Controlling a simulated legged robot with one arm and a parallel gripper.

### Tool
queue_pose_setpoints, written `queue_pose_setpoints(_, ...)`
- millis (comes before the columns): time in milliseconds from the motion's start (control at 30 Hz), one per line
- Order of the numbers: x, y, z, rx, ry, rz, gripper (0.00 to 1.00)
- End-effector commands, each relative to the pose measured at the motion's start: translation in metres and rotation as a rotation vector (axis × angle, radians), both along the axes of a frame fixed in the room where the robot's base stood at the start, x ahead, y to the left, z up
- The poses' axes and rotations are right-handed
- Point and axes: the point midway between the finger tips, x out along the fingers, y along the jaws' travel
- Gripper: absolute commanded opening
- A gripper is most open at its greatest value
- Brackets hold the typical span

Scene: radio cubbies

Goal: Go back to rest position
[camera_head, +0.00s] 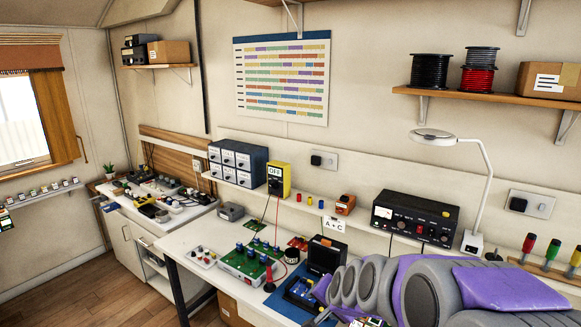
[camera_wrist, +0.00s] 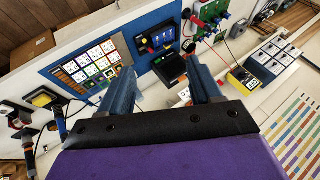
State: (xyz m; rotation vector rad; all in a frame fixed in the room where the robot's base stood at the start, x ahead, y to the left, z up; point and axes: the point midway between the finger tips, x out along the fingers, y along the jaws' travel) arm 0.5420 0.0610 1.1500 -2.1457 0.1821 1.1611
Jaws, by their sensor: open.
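My gripper (camera_wrist: 160,64) shows in the wrist view with its two blue-grey fingers wide apart and nothing between them. It is in the air above the workbench; its height cannot be told. A blue panel with white cards (camera_wrist: 95,62) and a black-and-blue device (camera_wrist: 162,40) lie beyond the fingers. In the head view my purple and grey arm reaches in from the lower right and covers the front right of the bench (camera_head: 190,240). The gripper's fingers cannot be made out there.
A green circuit board (camera_head: 247,265), a yellow meter (camera_head: 279,180) and a black power supply (camera_head: 413,218) are on or above the bench. A white lamp (camera_head: 480,200) rises behind my arm. Shelves (camera_head: 490,97) hang on the wall. Wooden floor (camera_head: 125,290) is free at the left.

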Motion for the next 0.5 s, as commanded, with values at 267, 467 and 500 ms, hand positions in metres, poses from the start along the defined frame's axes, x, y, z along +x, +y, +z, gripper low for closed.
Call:
queue_pose_setpoints(267, -0.158, -0.011, -0.001, -0.195, 0.283, 0.316, 0.64)
queue_pose_setpoints(467, -0.273, -0.036, -0.004, -0.301, 0.502, 0.501, 0.64)
queue_pose_setpoints(500, -0.293, -0.041, -0.004, -0.313, 0.546, 0.53, 0.64)
